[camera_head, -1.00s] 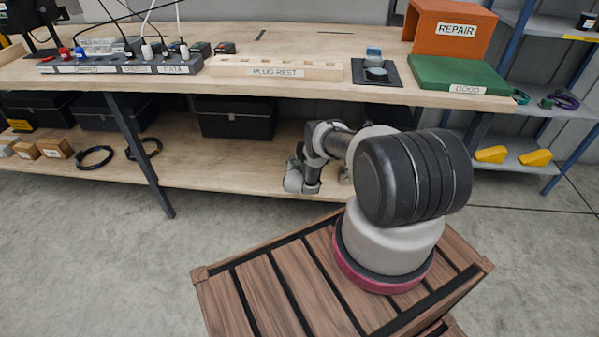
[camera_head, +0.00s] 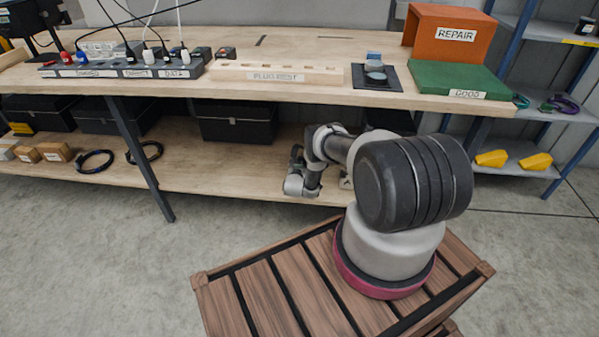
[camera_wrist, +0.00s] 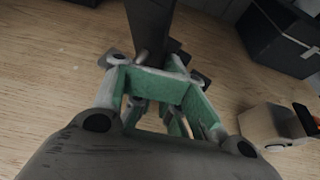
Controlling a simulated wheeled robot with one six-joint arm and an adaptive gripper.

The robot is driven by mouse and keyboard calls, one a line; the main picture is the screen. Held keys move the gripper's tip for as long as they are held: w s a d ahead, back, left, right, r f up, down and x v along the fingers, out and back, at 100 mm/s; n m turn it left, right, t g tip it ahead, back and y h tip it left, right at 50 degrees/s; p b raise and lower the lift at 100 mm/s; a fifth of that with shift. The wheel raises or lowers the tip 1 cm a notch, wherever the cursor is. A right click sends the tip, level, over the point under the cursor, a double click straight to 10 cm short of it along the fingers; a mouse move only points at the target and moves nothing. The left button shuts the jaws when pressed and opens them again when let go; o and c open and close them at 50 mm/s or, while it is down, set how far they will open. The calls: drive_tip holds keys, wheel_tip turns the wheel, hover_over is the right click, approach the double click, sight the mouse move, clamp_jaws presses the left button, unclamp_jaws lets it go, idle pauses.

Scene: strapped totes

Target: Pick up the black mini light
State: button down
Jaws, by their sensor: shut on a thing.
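My gripper (camera_wrist: 158,78), with green finger links, is in the middle of the wrist view, over a pale wooden shelf. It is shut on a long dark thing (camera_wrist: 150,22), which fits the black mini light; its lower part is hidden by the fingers.
The lower shelf (camera_head: 215,165) carries black cases (camera_head: 238,120), cable coils (camera_head: 95,160) and small cartons (camera_head: 54,152). The workbench top above holds a plug rest (camera_head: 275,73), a green GOOD block (camera_head: 460,78) and an orange REPAIR bin (camera_head: 452,35).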

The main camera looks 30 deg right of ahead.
wheel_tip(320, 180, up, 10)
idle(0.6)
drive_tip(key=shift+f, duration=0.1)
drive_tip(key=shift+c, duration=2.2)
unclamp_jaws()
drive_tip(key=v, duration=1.2)
